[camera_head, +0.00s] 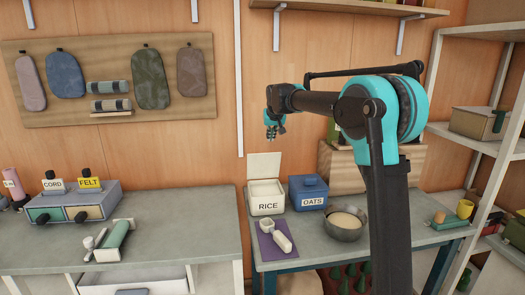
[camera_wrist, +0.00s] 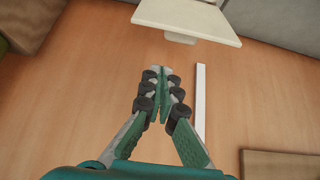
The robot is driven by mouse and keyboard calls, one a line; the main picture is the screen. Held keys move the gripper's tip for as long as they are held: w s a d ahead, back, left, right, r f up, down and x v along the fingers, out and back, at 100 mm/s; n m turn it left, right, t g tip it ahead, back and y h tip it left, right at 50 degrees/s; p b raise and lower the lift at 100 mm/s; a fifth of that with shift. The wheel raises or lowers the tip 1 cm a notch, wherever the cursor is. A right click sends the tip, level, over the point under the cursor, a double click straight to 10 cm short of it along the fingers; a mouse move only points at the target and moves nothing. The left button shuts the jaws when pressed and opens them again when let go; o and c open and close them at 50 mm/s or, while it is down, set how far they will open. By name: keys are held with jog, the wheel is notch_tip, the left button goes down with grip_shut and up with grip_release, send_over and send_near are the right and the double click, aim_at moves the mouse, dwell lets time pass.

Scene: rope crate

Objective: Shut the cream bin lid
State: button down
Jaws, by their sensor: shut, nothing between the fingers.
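The cream bin (camera_head: 266,207), labelled RICE, stands on the right-hand table. Its cream lid (camera_head: 264,166) is open and stands roughly upright at the bin's back edge. My gripper (camera_head: 271,137) hangs in the air above the lid, apart from it, pointing down in the head view. In the wrist view my gripper (camera_wrist: 161,92) has its fingers together with nothing between them.
A blue OATS bin (camera_head: 307,192) stands right beside the cream bin. A bowl (camera_head: 345,229) is further right. A white scoop (camera_head: 276,236) lies on a purple mat (camera_head: 264,244) in front. A wall shelf (camera_head: 350,8) is above my arm.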

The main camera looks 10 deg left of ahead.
aim_at(263, 164)
jog(key=w+a+f, duration=0.5)
jog(key=w+f, duration=0.2)
jog(key=w, duration=0.1)
jog(key=shift+s+d+f, duration=0.15)
jog(key=shift+s+d, duration=0.05)
jog(key=shift+s, duration=0.5)
jog(key=shift+s+d+f, duration=0.1)
jog(key=shift+s+d, duration=0.1)
jog(key=shift+s, duration=0.45)
jog(key=shift+s+d+f, duration=0.15)
jog(key=shift+s+d, duration=0.05)
jog(key=shift+s, duration=0.5)
